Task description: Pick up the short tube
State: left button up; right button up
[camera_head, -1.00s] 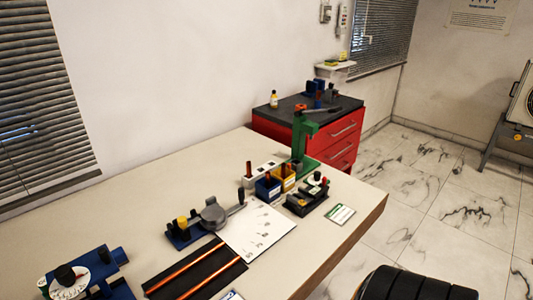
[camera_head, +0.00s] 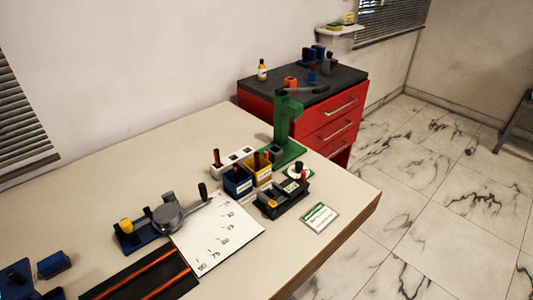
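Several short copper-brown tubes stand upright at the back of the work table. One tube (camera_head: 216,156) is in the white block with holes (camera_head: 241,155). Another tube (camera_head: 235,168) pokes out of the blue bin (camera_head: 238,184), and dark ends show in the yellow bin (camera_head: 258,174). I cannot tell which one is the short tube. Two long copper tubes (camera_head: 138,272) lie on a black mat (camera_head: 112,285) at the front left. Neither of my grippers is in view.
A grey bender on a blue base (camera_head: 130,243) stands beside a marked white sheet (camera_head: 222,236). A black fixture (camera_head: 284,203), green stand (camera_head: 284,118) and green-white card (camera_head: 320,217) are right of the bins. A red cabinet (camera_head: 325,130) stands behind. The table's back left is clear.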

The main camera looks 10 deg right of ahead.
aim_at(215, 152)
jog(key=k+j+u, duration=0.15)
jog(key=k+u, duration=0.25)
jog(key=k+j+u, duration=0.15)
jog(key=u, duration=0.3)
